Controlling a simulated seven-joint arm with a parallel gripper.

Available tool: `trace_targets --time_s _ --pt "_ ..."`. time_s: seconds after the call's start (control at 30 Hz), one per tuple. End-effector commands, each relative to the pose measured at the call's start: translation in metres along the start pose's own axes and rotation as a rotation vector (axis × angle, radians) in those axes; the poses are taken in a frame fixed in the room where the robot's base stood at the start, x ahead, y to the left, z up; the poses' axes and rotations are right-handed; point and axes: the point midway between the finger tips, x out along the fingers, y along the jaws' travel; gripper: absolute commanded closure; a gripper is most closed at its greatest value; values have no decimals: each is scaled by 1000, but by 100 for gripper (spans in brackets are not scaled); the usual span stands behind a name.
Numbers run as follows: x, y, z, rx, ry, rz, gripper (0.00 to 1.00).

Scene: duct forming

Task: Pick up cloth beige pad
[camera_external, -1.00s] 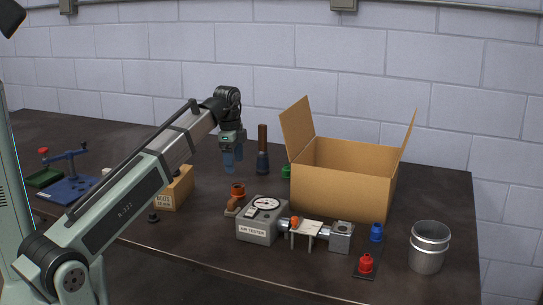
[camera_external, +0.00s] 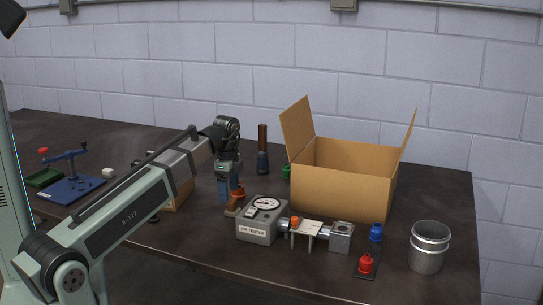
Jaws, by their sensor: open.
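A flat beige piece (camera_external: 308,228) that looks like the cloth pad lies on a small stand between the grey tester's shaft and a grey block. Its texture is too small to make out. My gripper (camera_external: 228,191) has blue fingers pointing down. It is low over the table, left of the beige piece and well apart from it. It is close to an orange-brown fitting (camera_external: 235,202), which it partly overlaps in this view; contact cannot be told. The jaws are open, and I see nothing held between them.
The grey tester (camera_external: 261,222) with a dial stands right of my gripper. An open cardboard box (camera_external: 343,192) is behind it. A dark-handled brush (camera_external: 263,152) stands upright behind my gripper. A metal cup (camera_external: 428,248) and a red fitting (camera_external: 366,263) are at right. A blue fixture (camera_external: 75,188) is far left.

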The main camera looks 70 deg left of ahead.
Motion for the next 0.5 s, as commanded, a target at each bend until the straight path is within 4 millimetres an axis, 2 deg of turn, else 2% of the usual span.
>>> trace_targets --time_s 0.23,0.5 --pt "11 -2 -3 0 0 0 23" --pt "42 -6 -7 -1 0 1 23"
